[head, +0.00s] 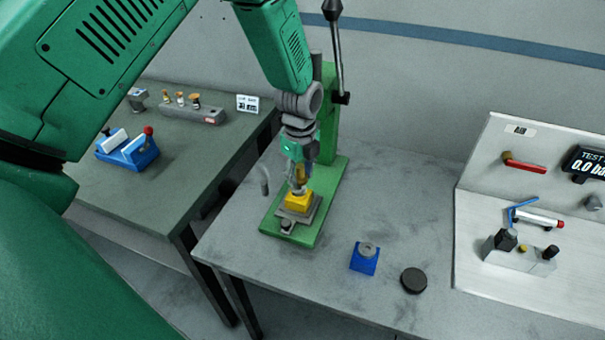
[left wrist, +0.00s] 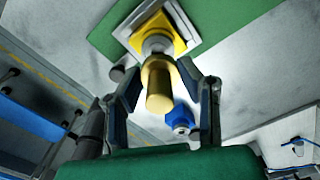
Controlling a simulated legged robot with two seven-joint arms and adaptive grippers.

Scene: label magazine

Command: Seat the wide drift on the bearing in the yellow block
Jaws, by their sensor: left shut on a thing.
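The brass-coloured drift (left wrist: 160,88) is between the fingers of my left gripper (left wrist: 165,90), which is shut on it. In the head view my left gripper (head: 299,174) points down over the yellow block (head: 298,201), which sits on a grey plate on the green press base. In the left wrist view the yellow block (left wrist: 178,46) carries a silvery round bearing (left wrist: 157,44). The drift's far end is over or on the bearing; I cannot tell whether they touch. My right gripper is not in view.
The green press (head: 329,120) with its lever stands just behind. A blue block (head: 364,262) with a grey ring and a dark disc (head: 413,280) lie to the right. A test panel (head: 535,180) is at the far right. A blue fixture (head: 128,150) is on the left table.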

